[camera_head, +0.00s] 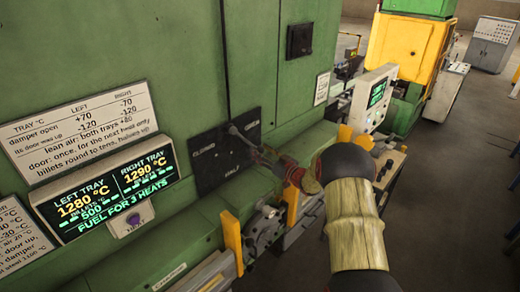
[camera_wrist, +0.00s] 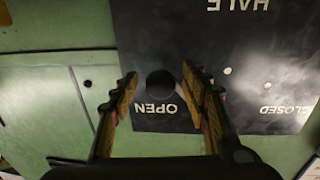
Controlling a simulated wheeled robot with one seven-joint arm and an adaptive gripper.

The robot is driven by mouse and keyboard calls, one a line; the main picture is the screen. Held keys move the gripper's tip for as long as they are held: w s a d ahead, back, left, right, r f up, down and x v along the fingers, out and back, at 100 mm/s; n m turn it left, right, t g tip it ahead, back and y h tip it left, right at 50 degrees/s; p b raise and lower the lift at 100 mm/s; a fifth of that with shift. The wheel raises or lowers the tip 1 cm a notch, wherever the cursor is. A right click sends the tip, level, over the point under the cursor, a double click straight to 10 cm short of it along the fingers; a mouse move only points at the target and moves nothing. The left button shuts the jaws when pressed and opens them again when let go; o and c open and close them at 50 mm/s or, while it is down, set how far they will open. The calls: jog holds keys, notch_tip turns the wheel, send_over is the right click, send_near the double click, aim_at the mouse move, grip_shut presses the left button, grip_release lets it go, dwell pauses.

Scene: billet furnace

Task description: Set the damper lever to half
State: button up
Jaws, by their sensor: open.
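The damper's black plate (camera_head: 212,165) is on the green furnace wall, with CLOSED at its left and HALF at its bottom in the head view. In the wrist view the plate (camera_wrist: 205,50) appears upside down. A dark round knob (camera_wrist: 160,82), seemingly the lever's end, shows between the two fingers of my gripper (camera_wrist: 160,88), beside the word OPEN. The fingers are open, one on each side of the knob with gaps.
A display with tray temperatures (camera_head: 105,190) and a printed sign (camera_head: 78,130) are on the wall to the left. A yellow post (camera_head: 232,240) and a rail stand below the plate. A white control box (camera_head: 373,97) stands beyond my arm. Open floor lies to the right.

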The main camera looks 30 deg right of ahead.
jog(key=shift+w+a, duration=0.15)
jog(key=shift+w, duration=0.3)
jog(key=shift+c, duration=0.3)
jog(key=c, duration=1.1)
grip_shut()
